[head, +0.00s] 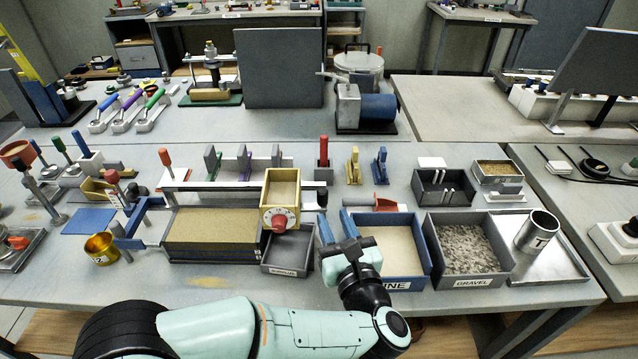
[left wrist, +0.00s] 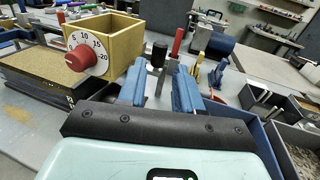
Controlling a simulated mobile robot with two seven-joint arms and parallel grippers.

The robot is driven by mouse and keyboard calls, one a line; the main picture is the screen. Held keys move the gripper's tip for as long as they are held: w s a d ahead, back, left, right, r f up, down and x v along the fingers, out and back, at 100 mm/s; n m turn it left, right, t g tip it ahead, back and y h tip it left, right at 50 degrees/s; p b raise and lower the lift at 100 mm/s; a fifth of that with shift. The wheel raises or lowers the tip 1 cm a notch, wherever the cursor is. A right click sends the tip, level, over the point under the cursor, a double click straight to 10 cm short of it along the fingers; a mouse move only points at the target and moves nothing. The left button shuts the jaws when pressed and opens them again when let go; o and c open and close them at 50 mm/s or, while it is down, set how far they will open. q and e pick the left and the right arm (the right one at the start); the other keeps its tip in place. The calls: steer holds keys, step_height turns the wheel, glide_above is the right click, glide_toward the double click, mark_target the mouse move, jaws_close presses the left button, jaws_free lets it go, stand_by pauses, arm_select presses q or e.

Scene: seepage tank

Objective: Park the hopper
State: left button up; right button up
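The hopper (head: 280,190) is a yellow open-topped box with a white dial and red knob (head: 279,219) on its front. It sits at the right part of a pale rail (head: 225,186), above a dark grey tray (head: 292,252) and right of the sand-filled bed (head: 212,229). It also shows in the left wrist view (left wrist: 115,36), left of my fingers. My left gripper (head: 337,228) has blue fingers, spread apart and empty, right of the hopper and not touching it. In the left wrist view, a black-topped post (left wrist: 159,55) shows beyond the gap between the fingertips (left wrist: 160,78). My right gripper is out of view.
A blue bin (head: 420,240) of pale fine sand lies beside my left gripper. A gravel bin (head: 468,246) and a metal tray with a steel cylinder (head: 538,232) stand further right. A brass cup (head: 101,248) is at the left. Several coloured clamps stand behind the rail.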

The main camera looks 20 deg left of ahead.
mark_target(324, 198)
arm_select(q)
steer(key=p+x, duration=0.1)
steer(key=x, duration=0.9)
steer(key=shift+w+a, duration=0.15)
